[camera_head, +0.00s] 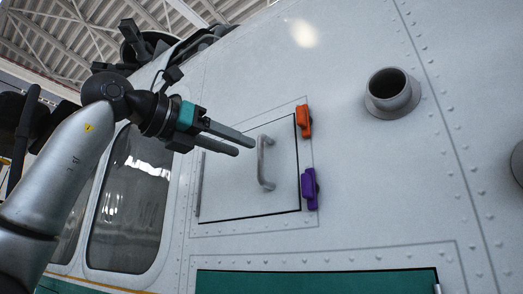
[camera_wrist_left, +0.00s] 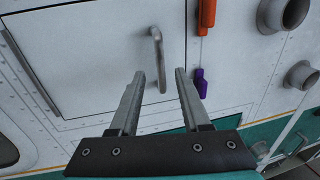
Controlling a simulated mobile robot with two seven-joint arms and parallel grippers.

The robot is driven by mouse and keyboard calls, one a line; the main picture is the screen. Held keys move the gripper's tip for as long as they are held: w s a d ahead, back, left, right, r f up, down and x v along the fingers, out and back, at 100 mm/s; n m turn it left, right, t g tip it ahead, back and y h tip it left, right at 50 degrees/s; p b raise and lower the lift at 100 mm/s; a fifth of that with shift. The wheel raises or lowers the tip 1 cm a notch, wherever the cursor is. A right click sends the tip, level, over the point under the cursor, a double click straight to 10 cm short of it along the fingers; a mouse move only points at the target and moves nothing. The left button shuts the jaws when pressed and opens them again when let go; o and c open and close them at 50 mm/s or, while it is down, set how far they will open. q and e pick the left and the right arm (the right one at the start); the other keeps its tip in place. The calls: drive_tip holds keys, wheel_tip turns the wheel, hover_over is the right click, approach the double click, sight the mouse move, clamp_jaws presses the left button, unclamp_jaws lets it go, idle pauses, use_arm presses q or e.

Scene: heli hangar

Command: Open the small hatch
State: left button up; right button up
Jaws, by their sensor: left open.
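The small hatch (camera_head: 230,180) is a light grey panel in the helicopter's side and looks closed, flush with the skin. A grey vertical bar handle (camera_head: 264,162) stands near its right side. An orange latch (camera_head: 304,121) and a purple latch (camera_head: 309,189) sit at its right edge. My left gripper (camera_head: 246,147) is open and empty, in front of the hatch and just left of the handle in the head view. In the left wrist view the handle (camera_wrist_left: 158,60) lies beyond the fingertips (camera_wrist_left: 160,75), apart from them. My right gripper is in neither view.
A round pipe stub (camera_head: 391,93) sticks out of the skin right of the hatch. A window (camera_head: 130,200) lies to the left, behind my arm. A green panel (camera_head: 315,282) is below the hatch. The skin around the latches is clear.

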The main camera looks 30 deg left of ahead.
sight(260, 174)
use_arm(q)
drive_tip(key=p+x, duration=0.1)
drive_tip(key=x, duration=0.5)
drive_tip(key=shift+w+p, duration=0.3)
drive_tip(key=shift+w, duration=0.05)
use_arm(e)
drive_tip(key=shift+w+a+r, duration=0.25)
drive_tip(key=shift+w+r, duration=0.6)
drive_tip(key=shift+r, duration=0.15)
use_arm(q)
clamp_jaws()
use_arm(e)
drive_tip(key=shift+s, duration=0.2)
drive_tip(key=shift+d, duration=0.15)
